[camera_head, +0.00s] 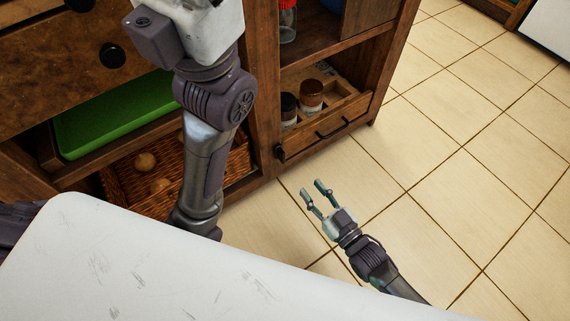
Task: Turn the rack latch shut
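A small black piece (279,152), which looks like the latch, sits at the lower left front corner of the wooden spice rack (352,107) in the lower right bay of the shelving. Its exact turn is too small to tell. My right gripper (311,187) is open and empty. In the picture it is below and to the right of the black piece, apart from it, over the tiled floor. A grey arm of mine crosses the middle of the view in front of the shelving. My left gripper does not show.
A wicker basket (120,190) with round items and a green tray (115,118) are at left. The tiled floor (470,150) at right is clear.

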